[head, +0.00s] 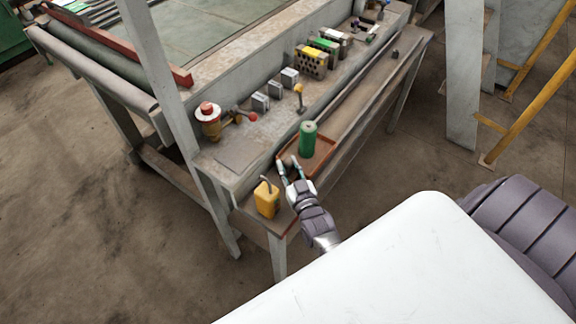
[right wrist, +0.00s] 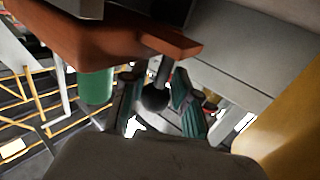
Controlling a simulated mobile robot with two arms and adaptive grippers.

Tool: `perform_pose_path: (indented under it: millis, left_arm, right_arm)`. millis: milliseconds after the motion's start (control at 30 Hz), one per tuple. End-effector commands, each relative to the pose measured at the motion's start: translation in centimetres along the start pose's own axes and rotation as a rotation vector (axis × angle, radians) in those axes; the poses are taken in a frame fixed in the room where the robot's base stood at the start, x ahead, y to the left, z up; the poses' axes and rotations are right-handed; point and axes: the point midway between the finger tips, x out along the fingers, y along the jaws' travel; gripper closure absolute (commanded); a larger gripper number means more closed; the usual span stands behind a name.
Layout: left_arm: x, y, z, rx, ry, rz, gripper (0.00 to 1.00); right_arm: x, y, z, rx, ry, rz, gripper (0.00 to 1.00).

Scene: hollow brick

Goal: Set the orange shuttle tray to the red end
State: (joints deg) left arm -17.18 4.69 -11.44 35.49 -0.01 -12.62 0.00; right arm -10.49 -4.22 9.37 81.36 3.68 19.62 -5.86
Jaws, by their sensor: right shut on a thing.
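The orange shuttle tray (head: 325,151) lies on the narrow ledge along the front of the bench, with a green cylinder (head: 308,138) standing in it. My right gripper (head: 289,168) is at the tray's near end. In the right wrist view, the orange tray (right wrist: 120,35) shows at close range. A dark round knob on a short stem (right wrist: 155,97) sticks out from it. The right gripper's fingers (right wrist: 155,92) are shut on this knob, one on each side. My left gripper is not in view.
A yellow container (head: 266,199) stands on the ledge close to my right gripper. A red-topped yellow device (head: 208,118) and several grey blocks stand on the bench above. The ledge (head: 375,90) beyond the tray looks mostly clear.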

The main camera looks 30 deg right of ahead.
Motion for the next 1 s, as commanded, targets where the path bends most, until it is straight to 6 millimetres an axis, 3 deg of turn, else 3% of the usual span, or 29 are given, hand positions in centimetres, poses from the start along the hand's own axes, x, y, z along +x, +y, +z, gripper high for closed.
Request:
perform_pose_path:
  millis: [533,567,700,1000]
  left_arm:
    - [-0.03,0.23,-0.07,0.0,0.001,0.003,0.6]
    - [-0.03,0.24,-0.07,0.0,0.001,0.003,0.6]
    - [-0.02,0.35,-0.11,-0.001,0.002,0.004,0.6]
    - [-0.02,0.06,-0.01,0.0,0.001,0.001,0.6]
  right_arm:
    - [0.02,-0.2,-0.15,0.001,0.004,-0.003,1.0]
    - [0.01,-0.21,-0.14,0.001,0.004,-0.003,0.67]
    - [0.02,-0.16,-0.12,0.001,0.003,-0.002,0.45]
    - [0.05,-0.01,-0.18,0.0,0.003,0.0,0.45]
